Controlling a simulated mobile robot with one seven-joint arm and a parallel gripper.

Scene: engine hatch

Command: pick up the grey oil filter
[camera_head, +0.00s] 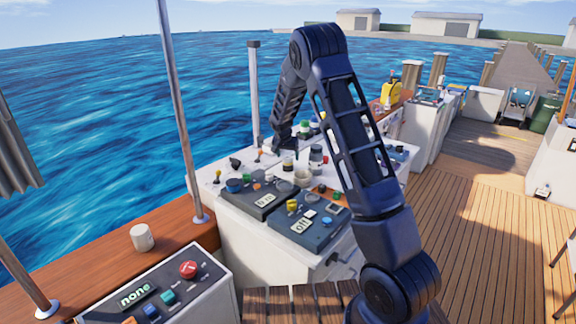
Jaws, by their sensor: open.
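My gripper (284,140) hangs at the end of my black arm, above the far part of the white console top. It is small and dark here; it is open, and I see nothing held in it. I cannot tell for sure which object is the grey oil filter. A short grey cylinder (302,179) on the console, below and right of my gripper, may be it. A grey-white jar with a dark top (316,159) stands close behind that cylinder. A pale cylinder (142,237) stands alone on the wooden ledge at the left, well away from my gripper.
A control box reading "none" (135,296) has a red button. Metal poles (180,110) rise at the left. The wooden deck (470,230) at the right is mostly open.

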